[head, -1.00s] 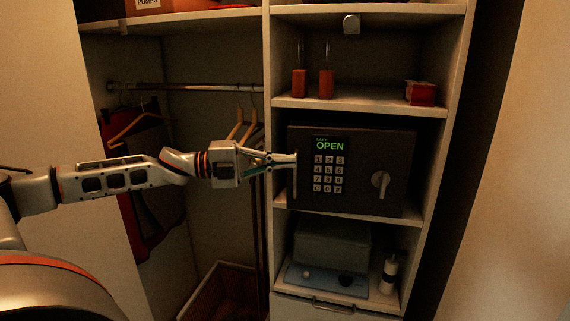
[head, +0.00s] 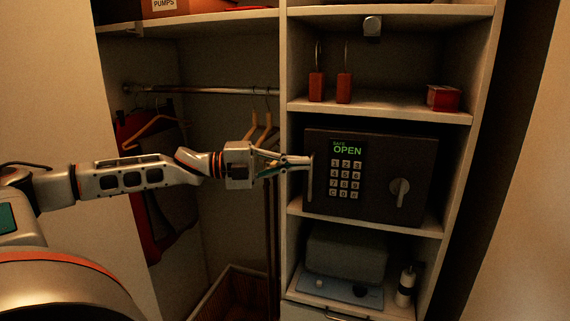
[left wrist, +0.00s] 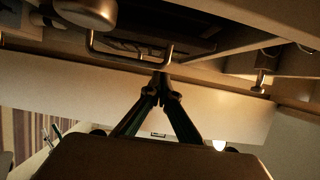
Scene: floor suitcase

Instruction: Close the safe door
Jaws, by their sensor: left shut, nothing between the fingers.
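The dark safe (head: 375,210) sits in the middle shelf bay. Its door, with a keypad (head: 346,180), a round knob with a lever (head: 399,190) and a green display reading "SAFE OPEN" (head: 347,148), faces me and looks flush or nearly so; I cannot tell whether a gap is left. My left gripper (head: 307,162) is shut and empty, its fingertips at the door's left edge beside a vertical bar handle (head: 310,180). In the left wrist view the closed fingertips (left wrist: 161,80) are near a metal bar handle (left wrist: 130,58); contact is unclear. My right gripper is not in view.
Red padlocks (head: 317,86) and a small red box (head: 443,97) stand on the shelf above. A grey case (head: 345,252) and a bottle (head: 406,285) are below. Left is a hanging rail (head: 200,91) with clothes and hangers, and a basket (head: 235,295) on the floor.

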